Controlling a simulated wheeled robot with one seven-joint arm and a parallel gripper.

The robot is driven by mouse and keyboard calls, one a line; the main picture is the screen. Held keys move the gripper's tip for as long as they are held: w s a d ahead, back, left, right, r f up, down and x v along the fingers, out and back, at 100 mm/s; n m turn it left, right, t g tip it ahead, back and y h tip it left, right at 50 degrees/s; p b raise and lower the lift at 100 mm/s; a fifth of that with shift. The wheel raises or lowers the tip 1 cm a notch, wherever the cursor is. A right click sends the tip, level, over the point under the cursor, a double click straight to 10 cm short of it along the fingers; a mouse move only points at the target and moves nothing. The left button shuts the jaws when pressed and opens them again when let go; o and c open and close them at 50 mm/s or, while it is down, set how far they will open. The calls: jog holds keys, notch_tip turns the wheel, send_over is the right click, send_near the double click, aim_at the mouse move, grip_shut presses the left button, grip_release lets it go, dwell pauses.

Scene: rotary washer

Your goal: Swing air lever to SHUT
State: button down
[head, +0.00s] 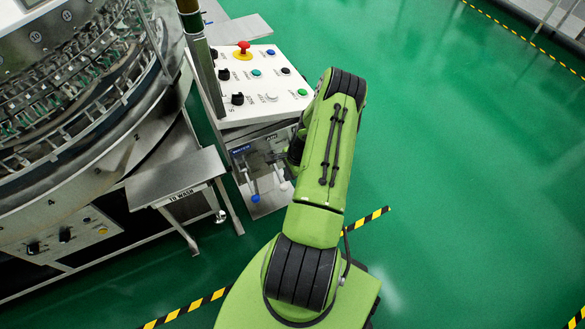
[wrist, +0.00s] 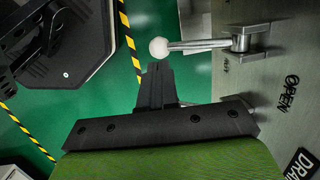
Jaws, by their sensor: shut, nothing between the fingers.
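The air lever shows in the wrist view as a metal arm (wrist: 203,44) with a white ball knob (wrist: 159,48), hinged on a metal bracket at the valve panel (wrist: 285,60). In the head view, a pale-tipped lever (head: 282,184) hangs below the AIR label, partly behind my arm. My gripper (wrist: 158,66) is shut and empty. In the wrist view its fingertips are just below the white knob; whether they touch it I cannot tell.
A blue-knobbed lever (head: 255,198) hangs left of it under WATER. A DRAIN label (wrist: 302,165) is cut off in the wrist view. The sloped control box (head: 262,85) sits above the valves. A steel shelf (head: 178,178) stands to the left. Green floor is free on the right.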

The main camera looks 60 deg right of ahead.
aim_at(284, 184)
jog(key=b+x, duration=0.1)
jog(key=x, duration=0.3)
jog(key=shift+w+f, duration=0.1)
jog(key=shift+f, duration=0.15)
jog(key=shift+f, duration=0.1)
